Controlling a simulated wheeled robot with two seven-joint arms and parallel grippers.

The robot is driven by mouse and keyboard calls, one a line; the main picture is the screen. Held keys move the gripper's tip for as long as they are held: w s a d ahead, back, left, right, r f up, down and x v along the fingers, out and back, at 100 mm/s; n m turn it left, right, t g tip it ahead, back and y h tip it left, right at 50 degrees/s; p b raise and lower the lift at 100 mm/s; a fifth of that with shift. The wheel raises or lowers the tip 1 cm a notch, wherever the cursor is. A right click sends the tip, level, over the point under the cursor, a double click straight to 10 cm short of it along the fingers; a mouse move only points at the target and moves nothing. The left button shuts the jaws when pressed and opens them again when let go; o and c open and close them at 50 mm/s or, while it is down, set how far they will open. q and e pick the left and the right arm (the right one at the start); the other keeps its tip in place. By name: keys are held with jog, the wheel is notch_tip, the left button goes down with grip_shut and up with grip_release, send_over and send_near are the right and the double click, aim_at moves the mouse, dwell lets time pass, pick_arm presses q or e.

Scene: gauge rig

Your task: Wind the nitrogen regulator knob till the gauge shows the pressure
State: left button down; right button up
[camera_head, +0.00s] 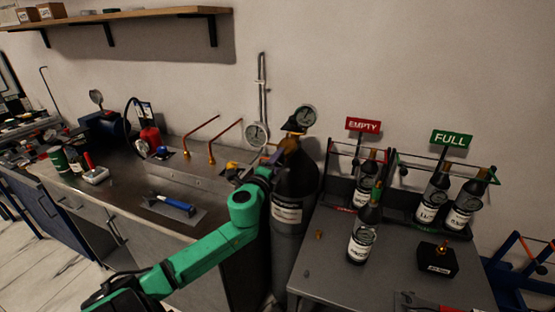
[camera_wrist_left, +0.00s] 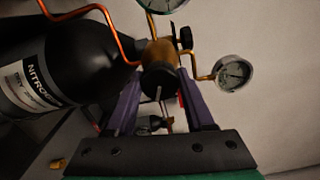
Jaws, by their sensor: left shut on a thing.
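The black nitrogen cylinder (camera_head: 296,180) stands between the bench and the grey table. It shows at the left of the left wrist view (camera_wrist_left: 70,60), with part of its NITROGEN label readable. A brass regulator (camera_wrist_left: 158,52) with a dark round knob (camera_wrist_left: 159,80) sits at its valve. My left gripper (camera_head: 273,158) is at the regulator; in the left wrist view its purple fingers (camera_wrist_left: 160,88) stand either side of the knob, shut on it. A round white gauge (camera_wrist_left: 234,72) is at the right; its reading is too small to tell. A gauge (camera_head: 304,116) also shows above the cylinder.
The steel bench (camera_head: 130,190) at left holds a blue-handled tool (camera_head: 172,205) and copper pipes (camera_head: 212,135). The grey table (camera_head: 330,265) at right holds several dark bottles, including one in front (camera_head: 363,240), near EMPTY (camera_head: 363,125) and FULL (camera_head: 452,138) signs. A wall is behind.

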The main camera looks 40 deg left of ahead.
pick_arm(q)
jog(key=shift+f+m, duration=0.1)
jog(key=shift+m, duration=0.6)
jog(key=shift+c, duration=1.4)
grip_release()
jog(key=b+v, duration=0.1)
jog(key=v, duration=1.3)
jog(key=shift+s+b, duration=0.25)
jog(key=shift+b, duration=0.15)
jog(key=shift+d, duration=0.1)
